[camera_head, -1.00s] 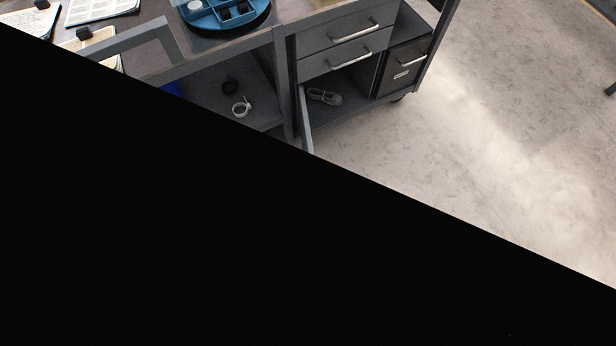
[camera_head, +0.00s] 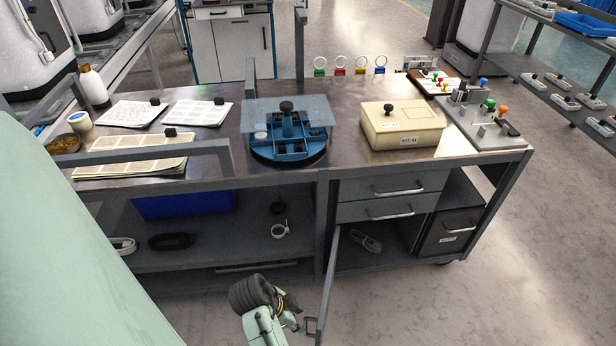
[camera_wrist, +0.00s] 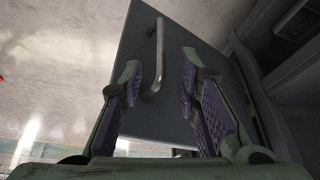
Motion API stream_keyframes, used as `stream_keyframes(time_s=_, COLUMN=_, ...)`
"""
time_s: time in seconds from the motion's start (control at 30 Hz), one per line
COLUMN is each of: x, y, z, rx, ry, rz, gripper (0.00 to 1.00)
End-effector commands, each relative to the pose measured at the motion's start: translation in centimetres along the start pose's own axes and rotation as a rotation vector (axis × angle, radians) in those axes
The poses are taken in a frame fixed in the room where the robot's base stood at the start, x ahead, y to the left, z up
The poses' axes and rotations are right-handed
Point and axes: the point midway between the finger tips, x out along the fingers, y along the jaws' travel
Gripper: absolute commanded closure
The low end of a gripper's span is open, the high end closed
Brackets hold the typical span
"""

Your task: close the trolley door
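The grey trolley (camera_head: 322,215) stands in front of me. Its door (camera_head: 329,283) is open, seen nearly edge-on in the head view and swung out towards me from the compartment below two drawers. The door's metal handle (camera_head: 312,326) is low in the picture. In the wrist view the door panel (camera_wrist: 185,45) fills the middle, with its bar handle (camera_wrist: 157,55) upright. My gripper (camera_wrist: 160,65) is open, its purple-padded fingers on either side of the handle's lower part; contact cannot be told. In the head view my gripper (camera_head: 298,322) is just left of the door.
The opened compartment holds a coiled cable (camera_head: 366,243), which lies inside the frame. A dark drawer box (camera_head: 447,232) is at the right. The trolley top carries a blue organizer (camera_head: 287,140), a cream box (camera_head: 402,127) and papers. Floor at the right is clear.

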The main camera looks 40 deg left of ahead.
Motion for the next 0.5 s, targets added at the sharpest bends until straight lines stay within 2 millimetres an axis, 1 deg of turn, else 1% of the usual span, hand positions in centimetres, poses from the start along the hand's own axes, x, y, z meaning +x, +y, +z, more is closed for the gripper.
stream_keyframes(time_s=0.03, x=1.1, y=0.1, z=0.0, rx=-0.001, ry=0.000, rz=0.005, gripper=0.70)
stream_keyframes(time_s=0.2, x=4.3, y=0.1, z=0.0, rx=0.000, ry=0.001, rz=0.003, gripper=0.70)
stream_keyframes(time_s=0.33, x=6.1, y=0.0, z=0.0, rx=-0.001, ry=0.000, rz=0.001, gripper=0.70)
stream_keyframes(time_s=0.5, x=7.4, y=0.0, z=0.0, rx=0.000, ry=0.000, rz=0.000, gripper=0.70)
